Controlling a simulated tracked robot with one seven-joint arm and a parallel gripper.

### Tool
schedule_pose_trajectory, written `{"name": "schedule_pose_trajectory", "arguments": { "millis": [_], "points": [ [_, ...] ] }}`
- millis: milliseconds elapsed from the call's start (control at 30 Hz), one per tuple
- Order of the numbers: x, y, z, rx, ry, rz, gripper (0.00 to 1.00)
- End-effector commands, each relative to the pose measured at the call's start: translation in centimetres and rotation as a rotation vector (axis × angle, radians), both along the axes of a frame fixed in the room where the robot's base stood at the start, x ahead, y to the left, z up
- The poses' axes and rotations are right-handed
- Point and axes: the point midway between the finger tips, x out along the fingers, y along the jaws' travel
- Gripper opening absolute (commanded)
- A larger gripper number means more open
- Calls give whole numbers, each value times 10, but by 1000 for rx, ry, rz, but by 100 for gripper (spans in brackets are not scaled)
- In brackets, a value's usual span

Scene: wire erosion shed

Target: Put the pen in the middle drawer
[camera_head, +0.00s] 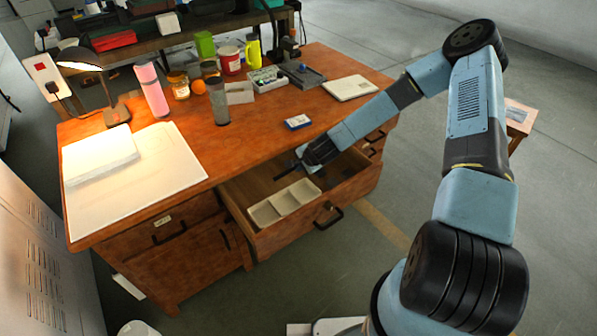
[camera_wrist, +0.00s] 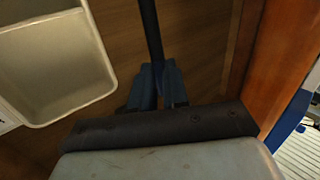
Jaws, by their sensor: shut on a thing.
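The middle drawer (camera_head: 285,236) of the wooden desk is pulled open. Its wooden floor also shows in the wrist view (camera_wrist: 205,45). My gripper (camera_head: 292,168) is inside or just above the open drawer, behind a pale tray. In the wrist view my gripper (camera_wrist: 157,82) is shut on a thin dark pen (camera_wrist: 150,28), which points away from the fingers. The pen is over bare drawer floor; I cannot tell whether it touches it.
The pale compartment tray (camera_head: 284,203) lies in the drawer; it shows left of my fingers in the wrist view (camera_wrist: 108,62). A drawer wall (camera_wrist: 262,60) stands close on the right. The desktop (camera_head: 255,140) holds a lamp, a pink bottle, mugs and a small blue-and-white box (camera_head: 298,122).

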Motion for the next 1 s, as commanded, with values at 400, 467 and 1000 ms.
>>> {"name": "schedule_pose_trajectory", "arguments": {
  "millis": [400, 467, 1000],
  "points": [
    [0, 1, -32, 1, 1, 0, 0],
    [0, 1, -31, 0, 0, 0, 0],
    [0, 1, -32, 0, 0, -1, 25]
  ]
}}
